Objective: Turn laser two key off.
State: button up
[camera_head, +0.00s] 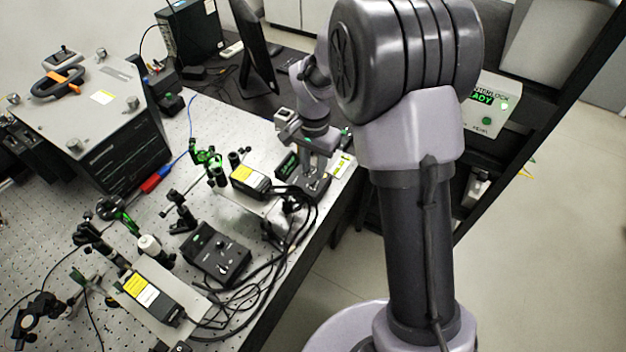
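Two black laser control boxes sit on the perforated optical bench (62,222). The nearer control box (215,256) shows its front panel with a knob and what looks like a key switch. The farther control box (288,165) is partly covered by my gripper (317,172), which points down at its right part. The key on that farther box is hidden or too small to make out. I cannot tell whether the fingertips touch it, or whether they are open or shut. No readable label shows which box is laser two.
Laser heads with yellow labels stand beside each box, one farther (249,181) and one nearer (150,297). Black cables (262,290) loop along the bench's right edge. Small optic mounts (180,212) stand to the left. A green-lit interlock box (490,103) is at right.

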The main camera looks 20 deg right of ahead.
aim_at(314, 182)
notch_tip(314, 182, down, 5)
jog(key=shift+b, duration=0.4)
jog(key=shift+c, duration=0.5)
grip_shut()
